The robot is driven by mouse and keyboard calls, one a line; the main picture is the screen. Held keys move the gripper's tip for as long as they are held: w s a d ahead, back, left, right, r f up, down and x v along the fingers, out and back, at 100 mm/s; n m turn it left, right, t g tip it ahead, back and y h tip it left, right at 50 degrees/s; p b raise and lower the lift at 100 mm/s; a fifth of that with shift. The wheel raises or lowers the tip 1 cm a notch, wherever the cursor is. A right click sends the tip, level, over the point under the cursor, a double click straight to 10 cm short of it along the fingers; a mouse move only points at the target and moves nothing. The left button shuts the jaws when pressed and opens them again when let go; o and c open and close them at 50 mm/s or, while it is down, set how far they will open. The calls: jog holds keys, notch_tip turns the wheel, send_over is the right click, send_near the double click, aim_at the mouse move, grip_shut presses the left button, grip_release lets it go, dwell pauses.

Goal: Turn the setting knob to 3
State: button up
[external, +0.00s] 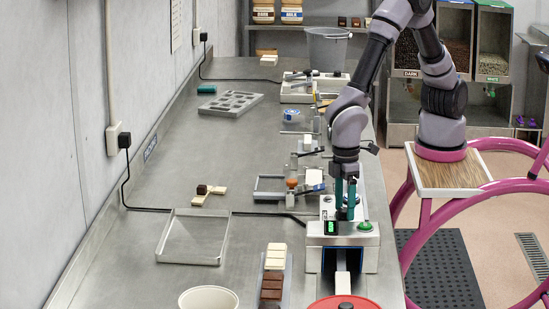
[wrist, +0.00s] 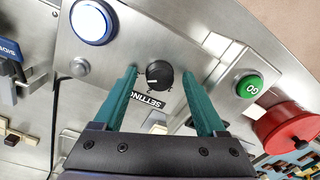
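The setting knob (wrist: 159,75) is black and round with a white pointer mark, beside a black label reading SETTING (wrist: 147,100) in the wrist view. The mark points toward the picture's left; the scale numbers are too small to read. My gripper (wrist: 159,73) has teal fingers spread apart, one on each side of the knob, with a gap to it on both sides. In the external view my gripper (external: 346,200) points down over the top of the steel machine (external: 341,241), and the knob is hidden there. A small green display (external: 330,227) is lit, its digit unreadable.
A red round part (wrist: 289,127) lies beyond the GO button. An empty tray (external: 193,238) and a chocolate stack (external: 272,280) sit left of the machine.

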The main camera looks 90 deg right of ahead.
aim_at(344, 208)
notch_tip(344, 208, up, 11)
jog(key=shift+d, duration=0.25)
dwell(0.3)
jog(key=shift+w+f, duration=0.1)
jog(key=w+d+r+m+t+y, duration=0.1)
jog(key=d+r+m+t, duration=0.1)
jog(key=d+r, duration=0.75)
jog(key=w+d+r+m+t+y, duration=0.15)
jog(key=d+r, duration=0.45)
jog(key=d, duration=0.7)
jog(key=s+d+r+m+t, duration=0.2)
jog(key=s+d, duration=0.3)
jog(key=d, duration=0.2)
jog(key=s+d+r+m+t+h, duration=0.1)
jog(key=s+d+r+m+t, duration=0.1)
jog(key=s+d, duration=0.3)
jog(key=d+m, duration=0.1)
jog(key=d, duration=0.2)
jog(key=shift+r, duration=0.25)
